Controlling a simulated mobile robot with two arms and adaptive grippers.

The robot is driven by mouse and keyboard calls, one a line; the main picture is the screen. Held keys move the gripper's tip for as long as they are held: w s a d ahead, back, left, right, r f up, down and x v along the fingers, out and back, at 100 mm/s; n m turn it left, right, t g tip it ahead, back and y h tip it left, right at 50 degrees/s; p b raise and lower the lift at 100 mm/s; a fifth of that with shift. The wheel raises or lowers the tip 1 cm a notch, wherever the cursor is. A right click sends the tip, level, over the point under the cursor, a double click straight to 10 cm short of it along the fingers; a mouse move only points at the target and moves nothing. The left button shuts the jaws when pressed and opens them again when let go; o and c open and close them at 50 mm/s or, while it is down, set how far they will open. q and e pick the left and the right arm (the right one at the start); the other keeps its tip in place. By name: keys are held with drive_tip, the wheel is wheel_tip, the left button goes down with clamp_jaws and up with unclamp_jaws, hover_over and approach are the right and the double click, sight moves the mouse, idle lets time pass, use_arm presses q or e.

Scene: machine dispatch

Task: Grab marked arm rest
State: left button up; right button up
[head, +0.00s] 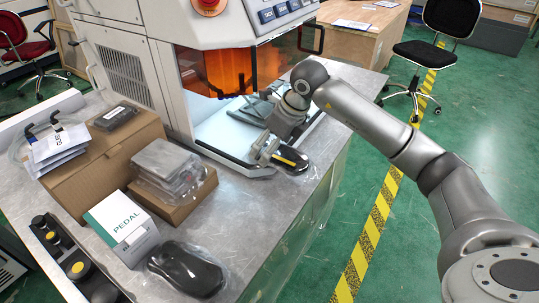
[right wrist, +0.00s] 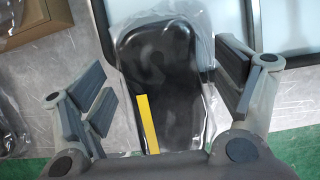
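The marked arm rest (head: 293,160) is a black pad with a yellow stripe in a clear plastic bag. It lies on the table by the machine's opening. In the right wrist view the marked arm rest (right wrist: 160,75) is in the middle, its yellow stripe near the lower end. My right gripper (head: 277,152) is over it. In the right wrist view my right gripper (right wrist: 165,95) is open, with one finger to each side of the arm rest. Whether the fingers touch the bag I cannot tell. My left gripper is not in view.
Another bagged black arm rest (head: 187,268) without a visible stripe lies at the table's front. A white PEDAL box (head: 122,228), cardboard boxes (head: 100,165) and bagged parts (head: 165,165) stand on the left. The machine (head: 150,80) stands behind. The table's right edge is close to the marked arm rest.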

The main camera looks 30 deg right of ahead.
drive_tip(key=c, duration=0.9)
